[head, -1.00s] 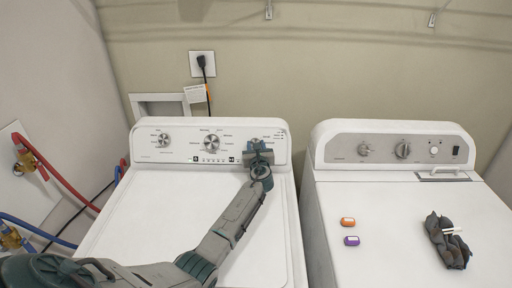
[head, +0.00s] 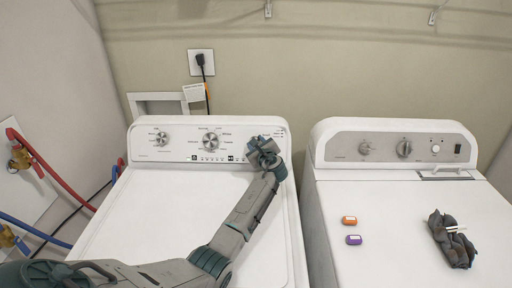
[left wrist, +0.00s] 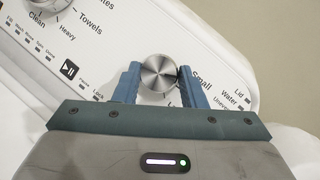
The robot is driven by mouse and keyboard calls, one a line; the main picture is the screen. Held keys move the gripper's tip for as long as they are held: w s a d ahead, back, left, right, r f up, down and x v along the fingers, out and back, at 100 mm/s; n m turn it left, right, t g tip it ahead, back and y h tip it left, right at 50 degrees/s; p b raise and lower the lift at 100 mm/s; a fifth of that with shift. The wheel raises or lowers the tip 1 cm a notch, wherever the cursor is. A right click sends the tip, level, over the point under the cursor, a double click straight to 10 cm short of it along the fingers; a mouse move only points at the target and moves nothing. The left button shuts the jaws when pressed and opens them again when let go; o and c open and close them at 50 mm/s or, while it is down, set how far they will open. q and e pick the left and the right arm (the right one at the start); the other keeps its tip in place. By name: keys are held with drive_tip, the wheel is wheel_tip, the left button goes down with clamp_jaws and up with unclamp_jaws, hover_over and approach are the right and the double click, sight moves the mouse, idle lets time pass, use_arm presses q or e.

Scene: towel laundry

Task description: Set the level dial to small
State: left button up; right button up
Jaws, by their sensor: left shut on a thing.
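The level dial (left wrist: 158,73) is a round silver knob at the right end of the washer's control panel (head: 182,145). In the left wrist view the word "Small" (left wrist: 202,80) is printed just right of the dial, and part of a word starting with "L" shows below it. My left gripper (head: 259,145) is shut on the dial, with one blue finger on each side of it in the left wrist view. The gripper covers most of the dial in the head view. A pointer mark on the dial cannot be made out. My right gripper is not in view.
Two other knobs sit left on the washer panel: a large middle one (head: 210,141) and a smaller one (head: 161,139).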

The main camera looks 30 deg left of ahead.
use_arm(q)
drive_tip(key=shift+n+g, duration=0.6)
drive_tip(key=shift+n, duration=0.7)
drive_tip(key=o, duration=0.8)
drive_tip(key=shift+o, duration=0.9)
drive_tip(key=shift+d+r, duration=0.1)
drive_tip(key=p+v, duration=0.6)
drive_tip(key=v, duration=0.4)
drive_tip(key=shift+s+d+p, duration=0.2)
drive_tip(key=shift+d+p, duration=0.05)
drive_tip(key=shift+p, duration=0.05)
